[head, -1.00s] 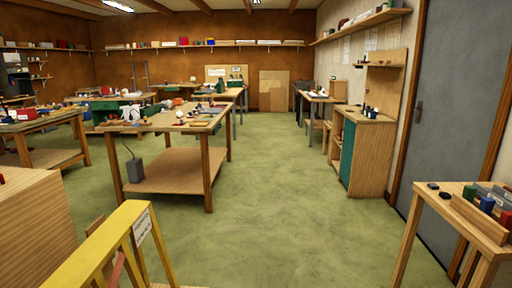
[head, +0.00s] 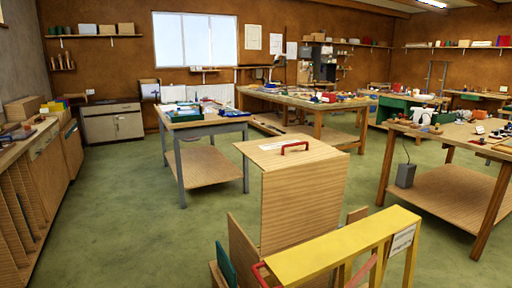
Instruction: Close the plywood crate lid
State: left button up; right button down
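A tall plywood box, which looks like the crate (head: 300,210), stands in the middle of the head view. Its pale flat top, which looks like the lid (head: 275,153), has a red handle and a white strip on it. The top looks level, but I cannot tell whether it is fully down, and the inside of the box is hidden. Neither of my grippers is in view.
A yellow trestle (head: 345,246) with a white label stands in front of the box, near me. Upright wooden boards and a green panel (head: 227,266) stand at its left. A grey-legged table (head: 205,127) is behind. Green floor (head: 130,215) is free on the left.

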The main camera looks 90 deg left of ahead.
aim_at(304, 177)
jog(key=j+u, duration=0.1)
jog(key=u, duration=2.45)
